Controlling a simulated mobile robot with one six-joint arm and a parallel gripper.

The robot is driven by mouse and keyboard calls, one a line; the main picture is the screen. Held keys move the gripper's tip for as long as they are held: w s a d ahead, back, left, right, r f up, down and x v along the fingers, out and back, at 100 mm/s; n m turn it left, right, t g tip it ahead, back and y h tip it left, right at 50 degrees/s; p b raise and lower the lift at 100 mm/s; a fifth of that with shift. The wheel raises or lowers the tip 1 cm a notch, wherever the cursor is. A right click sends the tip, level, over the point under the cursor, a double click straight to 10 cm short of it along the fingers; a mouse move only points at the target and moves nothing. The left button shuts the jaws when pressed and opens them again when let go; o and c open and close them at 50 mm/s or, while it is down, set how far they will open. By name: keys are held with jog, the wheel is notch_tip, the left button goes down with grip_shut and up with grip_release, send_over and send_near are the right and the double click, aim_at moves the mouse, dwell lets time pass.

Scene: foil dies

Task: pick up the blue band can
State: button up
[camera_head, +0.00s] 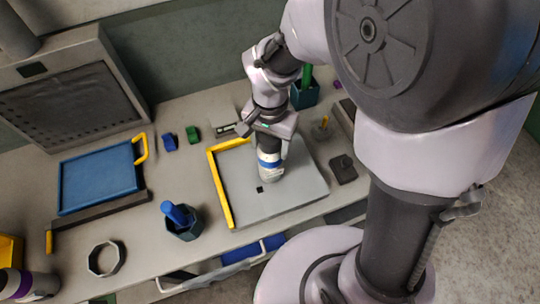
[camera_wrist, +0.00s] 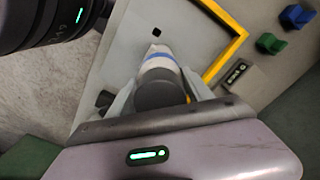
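The blue band can (camera_head: 270,166), white with a blue band and a dark upper part, stands on the grey board with a yellow edge (camera_head: 292,192). My gripper (camera_head: 268,140) is directly above it, pointing down, around its dark upper part. In the wrist view the can (camera_wrist: 160,68) lies between the two fingers (camera_wrist: 163,88), with its dark end nearest the palm. The fingers are close on both sides of it; I cannot tell whether they touch it. The can's base appears to rest on the board.
A dark cup with a blue handle (camera_head: 180,221) stands left of the board. A blue tray (camera_head: 100,178) lies further left. Green (camera_head: 192,134) and blue (camera_head: 168,142) blocks are behind. A dark block (camera_head: 343,168) sits right of the board. The board around the can is mostly clear.

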grip_shut()
jog(key=shift+r, duration=0.1)
